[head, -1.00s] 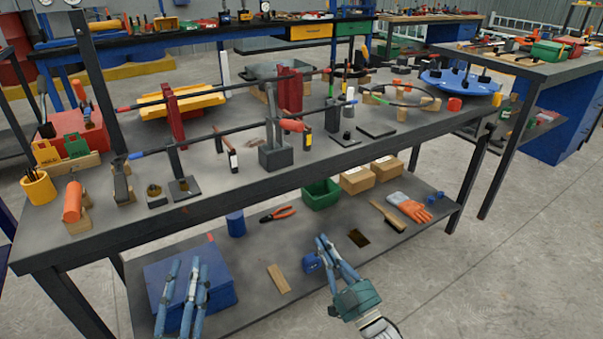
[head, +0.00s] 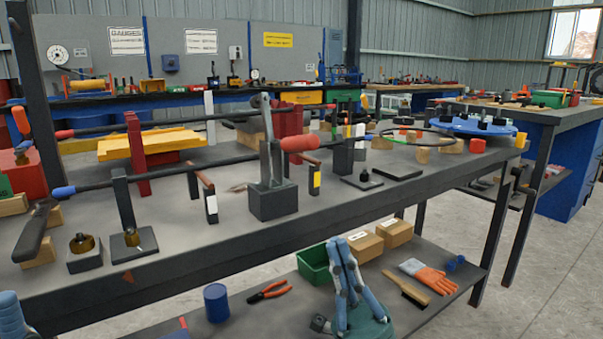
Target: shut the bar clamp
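The bar clamp (head: 272,202) stands on the bench in mid picture. A long dark bar (head: 155,172) with a blue end reaches the clamp from the left. Whether the clamp grips the bar, I cannot tell. My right gripper (head: 346,239) is below the bench top's front edge, in front of the lower shelf. It looks open and empty, well apart from the clamp. Only a blue piece of my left arm or gripper (head: 10,316) shows at the bottom left corner.
The lower shelf holds a green bin (head: 313,266), boxes (head: 366,246), pliers (head: 270,290) and a brush (head: 406,287).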

